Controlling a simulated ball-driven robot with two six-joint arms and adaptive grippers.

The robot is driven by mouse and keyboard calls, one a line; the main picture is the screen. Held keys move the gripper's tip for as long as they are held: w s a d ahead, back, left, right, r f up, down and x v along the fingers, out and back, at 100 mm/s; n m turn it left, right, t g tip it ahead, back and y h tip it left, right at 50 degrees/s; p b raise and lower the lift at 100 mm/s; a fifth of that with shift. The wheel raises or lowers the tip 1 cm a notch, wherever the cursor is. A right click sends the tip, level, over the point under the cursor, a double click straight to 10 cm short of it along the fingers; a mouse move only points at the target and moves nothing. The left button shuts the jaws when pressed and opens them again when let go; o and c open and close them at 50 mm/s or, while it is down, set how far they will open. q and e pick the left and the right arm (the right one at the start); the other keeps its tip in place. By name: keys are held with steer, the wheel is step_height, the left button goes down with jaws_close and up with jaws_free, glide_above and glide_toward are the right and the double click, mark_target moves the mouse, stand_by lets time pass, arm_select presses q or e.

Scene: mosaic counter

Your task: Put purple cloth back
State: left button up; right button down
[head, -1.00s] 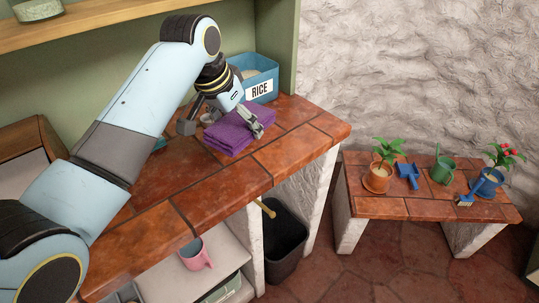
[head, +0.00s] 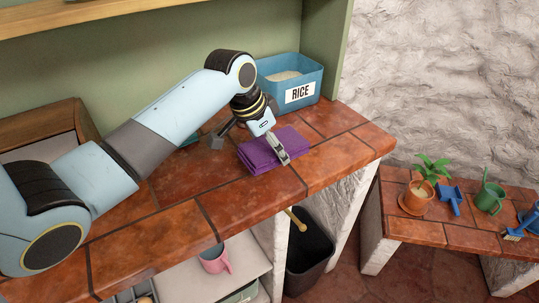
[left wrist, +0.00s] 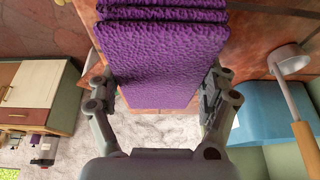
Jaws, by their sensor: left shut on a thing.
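The purple cloth (head: 262,155) is a folded stack near the right part of the tiled counter, in front of the blue rice bin. My left gripper (head: 250,149) reaches over it from the left and is shut on it, with one finger along its right side. In the left wrist view the cloth (left wrist: 160,55) fills the space between the two fingers, its folded layers toward the top. I cannot tell whether it rests on the counter or hangs just above it. My right gripper is not in view.
The blue bin labelled RICE (head: 290,78) stands behind the cloth. The tiled counter (head: 345,150) is clear on the right. Below are a pink mug (head: 215,260) and a black bin (head: 310,245). A low bench (head: 420,228) with a potted plant stands at right.

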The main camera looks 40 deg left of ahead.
arm_select(q)
steer(key=shift+a+f, duration=0.2)
steer(key=shift+a, duration=0.1)
step_height(320, 180, down, 4)
steer(key=shift+r, duration=0.25)
steer(key=shift+f, duration=0.4)
steer(key=o, duration=0.9)
steer(key=shift+o, duration=0.2)
steer(key=shift+r, duration=0.1)
steer(key=v, duration=1.2)
steer(key=shift+r+p, duration=0.1)
steer(key=shift+p, duration=0.25)
